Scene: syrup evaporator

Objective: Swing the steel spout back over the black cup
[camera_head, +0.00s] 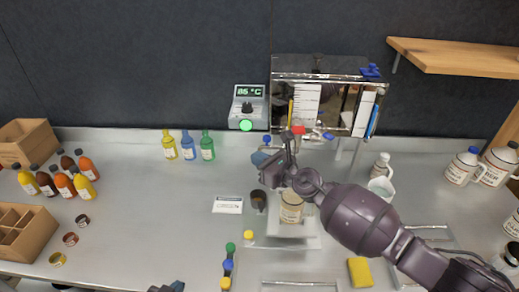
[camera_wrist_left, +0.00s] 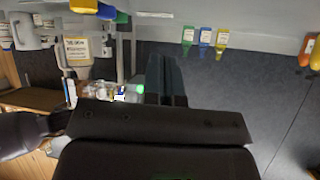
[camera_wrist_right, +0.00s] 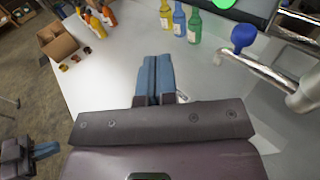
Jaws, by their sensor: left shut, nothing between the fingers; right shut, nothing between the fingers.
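The black cup (camera_head: 258,200) stands on the steel counter, just left of a labelled jar. In the right wrist view a steel spout tube (camera_wrist_right: 274,68) runs from a thicker fitting at the right edge. A blue knob (camera_wrist_right: 243,37) stands near its outer end. In the head view my right arm hides most of the spout. My right gripper (camera_head: 262,158) is shut and empty, above and behind the cup; its fingers (camera_wrist_right: 152,77) appear left of the spout, apart from it. My left gripper (camera_head: 168,287) is shut and empty at the bottom edge; its fingers also show in the left wrist view (camera_wrist_left: 166,77).
The evaporator (camera_head: 330,95) stands at the back. A labelled jar (camera_head: 291,207) is beside the cup. A temperature display (camera_head: 247,107), several coloured bottles (camera_head: 188,146) and a white card (camera_head: 228,205) are to the left. A yellow sponge (camera_head: 360,271) lies at front right. The left-centre counter is clear.

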